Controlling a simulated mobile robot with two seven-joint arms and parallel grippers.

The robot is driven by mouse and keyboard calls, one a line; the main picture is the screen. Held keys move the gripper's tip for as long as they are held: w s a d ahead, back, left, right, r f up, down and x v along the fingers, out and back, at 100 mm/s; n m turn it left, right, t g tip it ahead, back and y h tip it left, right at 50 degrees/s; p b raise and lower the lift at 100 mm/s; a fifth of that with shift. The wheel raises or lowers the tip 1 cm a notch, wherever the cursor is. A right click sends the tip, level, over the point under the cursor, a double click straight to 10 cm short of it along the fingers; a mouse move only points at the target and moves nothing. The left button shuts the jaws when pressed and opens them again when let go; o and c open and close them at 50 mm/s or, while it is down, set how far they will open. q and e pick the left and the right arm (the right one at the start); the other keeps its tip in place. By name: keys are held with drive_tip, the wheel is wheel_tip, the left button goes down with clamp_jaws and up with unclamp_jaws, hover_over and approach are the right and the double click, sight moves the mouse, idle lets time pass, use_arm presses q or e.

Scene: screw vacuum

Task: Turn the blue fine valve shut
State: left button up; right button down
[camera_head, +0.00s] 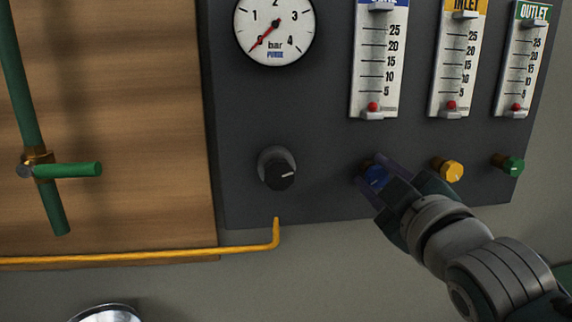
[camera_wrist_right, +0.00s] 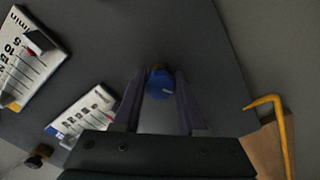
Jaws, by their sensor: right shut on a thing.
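The blue fine valve (camera_head: 376,176) is a small blue knob low on the dark panel, under the leftmost flowmeter (camera_head: 379,60). My right gripper (camera_head: 373,178) reaches in from the lower right with its fingers on both sides of the knob, shut on it. In the right wrist view the blue knob (camera_wrist_right: 160,84) sits between the fingertips (camera_wrist_right: 160,88), with a pale mark on its face. The red float of that flowmeter rests at the bottom of its scale. My left gripper is not in view.
A yellow knob (camera_head: 452,169) and a green knob (camera_head: 513,165) stand to the right, under their flowmeters. A black knob (camera_head: 279,171) is left, below the pressure gauge (camera_head: 274,28). A yellow pipe (camera_head: 150,257) and a green pipe handle (camera_head: 75,170) lie further left.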

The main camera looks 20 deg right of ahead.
drive_tip(key=m+p, duration=0.1)
drive_tip(key=m, duration=0.3)
drive_tip(key=shift+r, duration=0.15)
drive_tip(key=shift+m+p, duration=0.6)
drive_tip(key=shift+m, duration=0.8)
drive_tip(key=shift+c, duration=2.3)
unclamp_jaws()
drive_tip(key=v, duration=1)
drive_tip(key=shift+d, duration=0.1)
